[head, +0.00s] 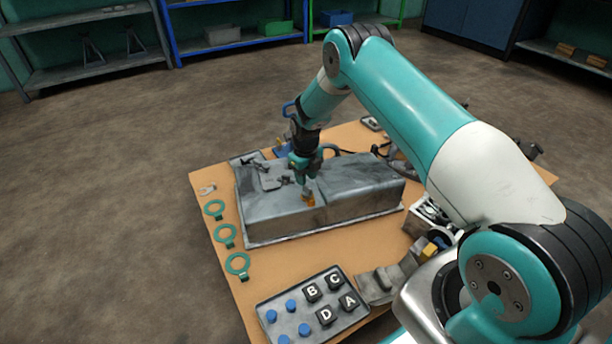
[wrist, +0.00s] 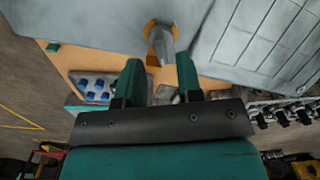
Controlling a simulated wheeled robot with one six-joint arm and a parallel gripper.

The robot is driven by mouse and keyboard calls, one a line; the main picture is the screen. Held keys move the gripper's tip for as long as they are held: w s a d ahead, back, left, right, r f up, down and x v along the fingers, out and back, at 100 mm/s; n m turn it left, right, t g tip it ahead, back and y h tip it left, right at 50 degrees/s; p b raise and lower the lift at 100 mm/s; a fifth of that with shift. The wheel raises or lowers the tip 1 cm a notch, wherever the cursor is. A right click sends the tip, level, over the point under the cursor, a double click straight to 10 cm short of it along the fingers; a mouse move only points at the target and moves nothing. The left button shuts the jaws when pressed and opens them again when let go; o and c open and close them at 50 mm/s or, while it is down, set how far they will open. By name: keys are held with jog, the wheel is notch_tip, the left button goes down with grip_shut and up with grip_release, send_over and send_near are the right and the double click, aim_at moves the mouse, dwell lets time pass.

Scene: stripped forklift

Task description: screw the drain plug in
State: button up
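The large grey metal housing (head: 345,195) lies on the table. A small grey part with an orange-brown collar, which looks like the drain plug (head: 309,198), stands at its near side below my gripper (head: 305,172). In the wrist view the plug (wrist: 161,40) shows as a grey stem against an orange ring, beyond and between the fingertips. My gripper (wrist: 160,62) has its two green fingers apart, with visible gaps beside the stem. Whether the plug's thread sits in the hole is hidden.
Three green rings (head: 226,236) lie along the table's left edge. A grey tray (head: 312,305) with blue pegs and lettered blocks sits at the front. Metal parts (head: 432,215) crowd the right side. Bare tabletop (head: 290,254) lies in front of the housing.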

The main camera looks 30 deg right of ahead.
jog(key=o, duration=0.4)
jog(key=shift+c, duration=0.2)
notch_tip(320, 180, up, 17)
jog(key=p, duration=0.6)
jog(key=shift+r, duration=0.2)
jog(key=shift+c, duration=0.3)
